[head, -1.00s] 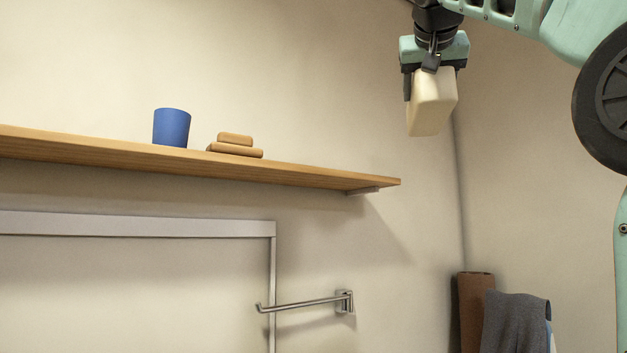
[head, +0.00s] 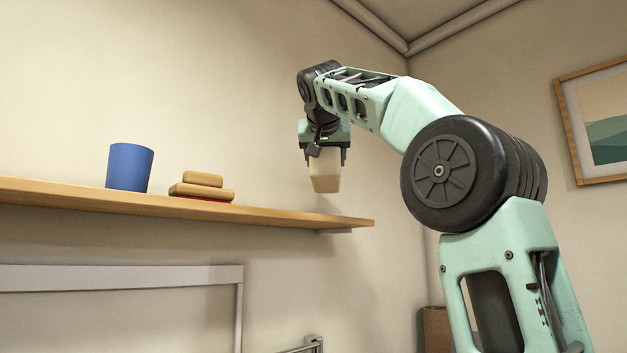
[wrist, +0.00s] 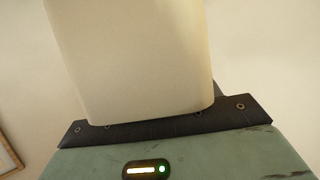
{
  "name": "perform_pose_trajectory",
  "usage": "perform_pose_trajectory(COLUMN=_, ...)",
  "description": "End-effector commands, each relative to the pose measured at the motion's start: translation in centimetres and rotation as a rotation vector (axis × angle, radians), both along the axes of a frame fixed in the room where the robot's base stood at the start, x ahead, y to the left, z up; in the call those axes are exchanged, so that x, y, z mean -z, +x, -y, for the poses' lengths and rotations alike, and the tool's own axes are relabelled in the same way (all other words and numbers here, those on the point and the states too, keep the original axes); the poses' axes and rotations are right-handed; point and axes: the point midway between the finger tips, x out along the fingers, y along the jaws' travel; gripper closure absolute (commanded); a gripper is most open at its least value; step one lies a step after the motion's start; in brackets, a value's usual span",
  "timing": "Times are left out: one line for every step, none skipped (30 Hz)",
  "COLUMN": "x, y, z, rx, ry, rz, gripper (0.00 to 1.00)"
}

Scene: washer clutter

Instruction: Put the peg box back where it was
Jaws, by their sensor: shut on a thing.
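My gripper (head: 325,160) is shut on a cream, block-shaped box (head: 325,177), which I take to be the peg box. The box hangs below the fingers, roughly upright, above the right end of the wooden shelf (head: 280,218). A gap shows between its bottom and the shelf top; how far it is from the wall I cannot tell. In the wrist view the box (wrist: 135,55) fills the upper middle and hides the fingertips. No pegs can be made out on it.
A blue cup (head: 130,167) stands on the shelf, with a stacked tan object (head: 202,187) just right of it. The shelf's right end is bare. A pale frame (head: 120,278) is below the shelf. A picture (head: 600,120) hangs on the right wall.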

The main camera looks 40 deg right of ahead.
Motion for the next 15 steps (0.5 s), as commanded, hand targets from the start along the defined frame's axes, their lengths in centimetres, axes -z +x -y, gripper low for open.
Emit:
perform_pose_trajectory(x=-0.4, y=1.3, z=0.1, rx=-0.001, ry=0.000, rz=-0.003, gripper=0.65)
perform_pose_trajectory(x=-0.4, y=1.9, z=0.1, rx=-0.001, ry=0.000, rz=-0.003, gripper=0.65)
perform_pose_trajectory(x=-0.4, y=2.8, z=0.1, rx=-0.002, ry=0.001, rz=-0.003, gripper=0.65)
perform_pose_trajectory(x=-0.4, y=3.4, z=0.2, rx=-0.002, ry=0.001, rz=-0.002, gripper=0.65)
perform_pose_trajectory(x=-0.4, y=4.0, z=0.2, rx=-0.002, ry=0.000, rz=-0.002, gripper=0.65)
perform_pose_trajectory(x=0.3, y=4.1, z=0.2, rx=0.000, ry=-0.001, rz=-0.001, gripper=0.65)
perform_pose_trajectory(x=1.0, y=3.9, z=0.2, rx=0.001, ry=0.000, rz=-0.002, gripper=0.65)
perform_pose_trajectory(x=1.4, y=3.8, z=0.2, rx=0.000, ry=0.000, rz=0.000, gripper=0.65)
perform_pose_trajectory(x=1.9, y=3.8, z=0.2, rx=0.001, ry=0.000, rz=-0.002, gripper=0.65)
perform_pose_trajectory(x=2.2, y=3.8, z=0.2, rx=0.001, ry=0.000, rz=-0.002, gripper=0.65)
perform_pose_trajectory(x=2.5, y=3.8, z=0.2, rx=0.000, ry=0.000, rz=0.000, gripper=0.65)
perform_pose_trajectory(x=2.6, y=3.8, z=0.2, rx=0.000, ry=-0.001, rz=0.001, gripper=0.65)
perform_pose_trajectory(x=2.8, y=3.8, z=0.2, rx=0.001, ry=0.000, rz=0.000, gripper=0.65)
perform_pose_trajectory(x=2.9, y=3.8, z=0.2, rx=0.001, ry=-0.001, rz=0.000, gripper=0.65)
perform_pose_trajectory(x=3.1, y=3.8, z=0.2, rx=0.001, ry=-0.001, rz=0.000, gripper=0.65)
